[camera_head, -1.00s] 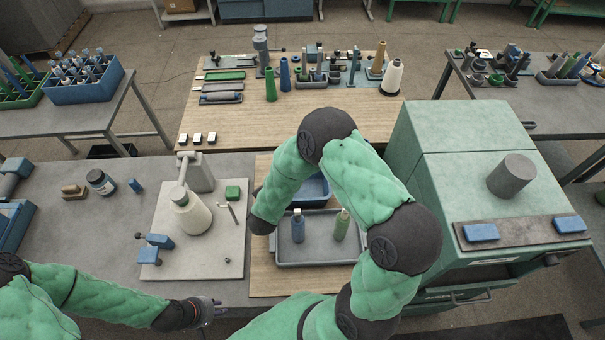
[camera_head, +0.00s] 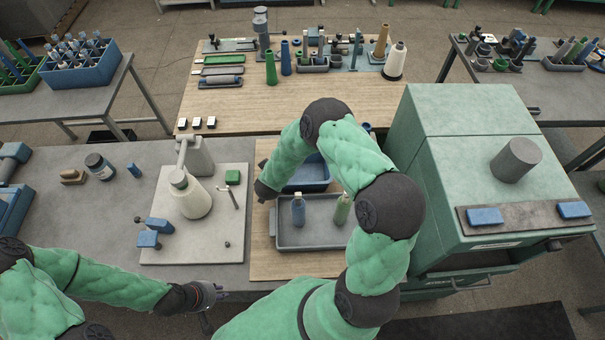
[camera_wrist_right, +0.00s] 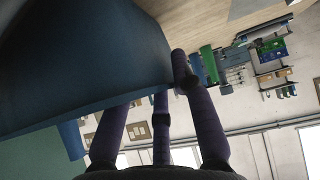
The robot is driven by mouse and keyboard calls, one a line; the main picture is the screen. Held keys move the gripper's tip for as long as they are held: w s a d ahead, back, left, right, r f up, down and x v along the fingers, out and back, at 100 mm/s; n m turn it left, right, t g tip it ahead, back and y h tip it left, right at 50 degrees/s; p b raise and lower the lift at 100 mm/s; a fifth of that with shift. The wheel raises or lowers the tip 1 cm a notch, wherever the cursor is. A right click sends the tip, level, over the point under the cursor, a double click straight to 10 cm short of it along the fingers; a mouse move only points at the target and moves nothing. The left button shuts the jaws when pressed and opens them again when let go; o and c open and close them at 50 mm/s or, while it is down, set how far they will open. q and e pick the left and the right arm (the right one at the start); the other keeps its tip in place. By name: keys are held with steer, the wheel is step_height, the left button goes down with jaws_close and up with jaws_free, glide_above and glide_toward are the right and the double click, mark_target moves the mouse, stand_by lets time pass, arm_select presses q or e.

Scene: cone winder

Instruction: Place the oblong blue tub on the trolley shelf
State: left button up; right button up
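The oblong blue tub (camera_head: 312,174) stands on the wooden top behind the grey tray, partly hidden by my right arm. In the right wrist view a large blue surface, apparently the tub (camera_wrist_right: 80,65), fills the upper left. My right gripper (camera_wrist_right: 165,85) has its dark fingers right at this blue surface. One fingertip shows at its edge; the other tips are hidden behind it, so I cannot tell whether they grip it. I cannot identify the trolley shelf.
The grey tray (camera_head: 288,245) holds a blue and a green bottle-like piece in front of the tub. A green machine (camera_head: 465,165) stands close on the right. A pale board (camera_head: 165,250) with a white cone (camera_head: 193,203) lies to the left.

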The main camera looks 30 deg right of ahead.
steer(key=shift+w, duration=0.1)
jaws_close()
